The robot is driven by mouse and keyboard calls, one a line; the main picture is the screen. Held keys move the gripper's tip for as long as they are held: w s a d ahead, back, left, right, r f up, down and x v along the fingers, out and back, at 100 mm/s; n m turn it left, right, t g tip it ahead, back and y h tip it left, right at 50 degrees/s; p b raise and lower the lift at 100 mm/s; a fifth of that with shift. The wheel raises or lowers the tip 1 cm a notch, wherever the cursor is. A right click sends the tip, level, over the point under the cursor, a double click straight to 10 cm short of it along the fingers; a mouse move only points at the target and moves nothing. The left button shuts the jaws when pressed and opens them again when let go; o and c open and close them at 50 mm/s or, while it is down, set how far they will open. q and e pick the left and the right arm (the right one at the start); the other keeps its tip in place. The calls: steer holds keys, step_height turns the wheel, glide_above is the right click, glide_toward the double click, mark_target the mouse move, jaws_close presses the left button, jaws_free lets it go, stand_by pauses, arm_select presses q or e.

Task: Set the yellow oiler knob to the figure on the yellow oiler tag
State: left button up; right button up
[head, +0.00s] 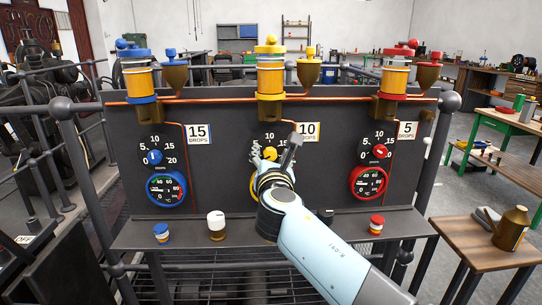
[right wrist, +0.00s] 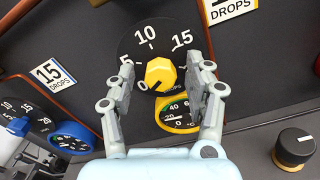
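The yellow oiler (head: 270,75) stands in the middle of the dark panel. Its tag (head: 308,131) reads 10 DROPS. The tag is cut off at the top of the right wrist view (right wrist: 228,8). The yellow oiler knob (right wrist: 160,74) sits on a black dial with 0, 5, 10 and 15 visible. My right gripper (right wrist: 162,70) is open, with one finger on each side of the knob and gaps between. In the head view the gripper partly hides the dial. My left gripper is not in view.
The blue oiler knob (head: 155,157) with a 15 tag (head: 199,133) is on the left, the red oiler knob (head: 380,151) with a 5 tag (head: 407,130) on the right. A yellow gauge (right wrist: 177,116) lies just below the yellow knob. Small capped items stand on the ledge (head: 190,236).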

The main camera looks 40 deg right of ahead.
steer(key=c, duration=0.9)
jaws_close()
